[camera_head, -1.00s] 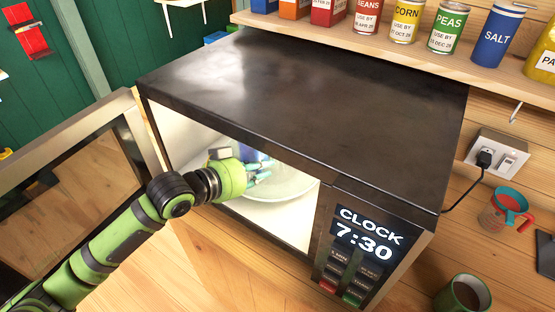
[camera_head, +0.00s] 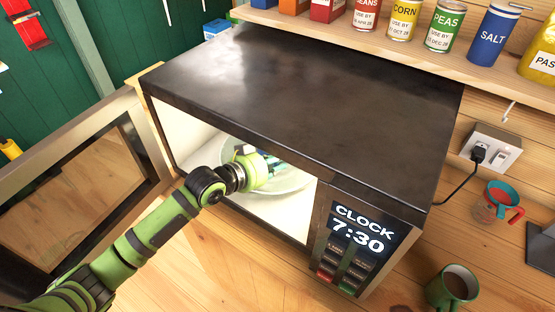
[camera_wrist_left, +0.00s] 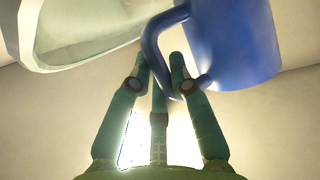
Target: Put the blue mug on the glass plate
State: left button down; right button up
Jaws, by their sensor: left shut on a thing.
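The blue mug (camera_wrist_left: 235,40) fills the upper right of the left wrist view, its handle between my left gripper's fingers. My left gripper (camera_wrist_left: 161,72) is shut on that handle. In the head view the left gripper (camera_head: 276,168) is inside the open microwave, and the mug is largely hidden there by the gripper and the microwave's top edge. The glass plate (camera_head: 285,187) lies in the microwave around and below the gripper. Its rim shows at the upper left of the wrist view (camera_wrist_left: 85,58). I cannot tell whether the mug touches the plate. My right gripper is not in view.
The microwave (camera_head: 300,90) has its door (camera_head: 75,185) swung open to the left. Its top edge and side walls bound the space around my left arm. A green mug (camera_head: 453,287) and a measuring cup (camera_head: 497,203) stand at the right. Cans line the shelf above.

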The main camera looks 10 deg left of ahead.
pick_arm(q)
jog(key=c, duration=1.1)
grip_release()
jog(key=shift+f, duration=0.1)
jog(key=shift+c, duration=0.2)
jog(key=b+v, duration=0.2)
jog(key=v, duration=1)
jog(key=shift+b, duration=0.3)
